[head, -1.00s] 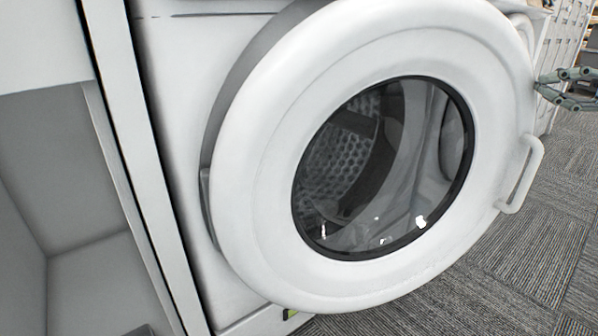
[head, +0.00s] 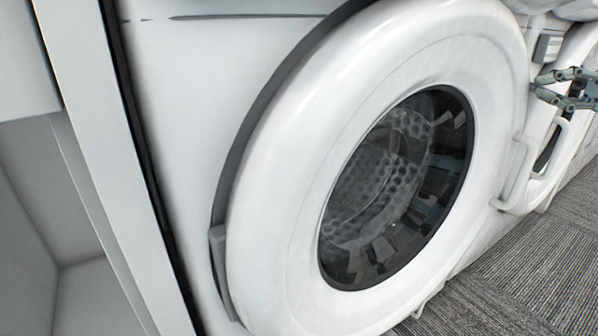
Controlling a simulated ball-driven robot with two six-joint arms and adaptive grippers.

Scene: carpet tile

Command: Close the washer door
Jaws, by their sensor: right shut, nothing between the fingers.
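The washer door (head: 275,190) is a large white ring with a dark round window (head: 385,205), through which the drum's perforated wall shows. It stands a little off the white washer front (head: 215,60), with a dark gap along its upper left edge. Its hinge (head: 222,265) is at the left. Its white handle (head: 517,172) is at the right edge. My right gripper (head: 538,84) is at the right edge of the view, shut and empty, just beyond the door's right rim near the handle. I cannot tell whether it touches the door. My left gripper is not in view.
A white cabinet with an open recess (head: 75,220) stands at the left, close to the washer. Another white machine with a round door (head: 570,120) is at the right. Grey carpet (head: 520,270) lies clear at the lower right.

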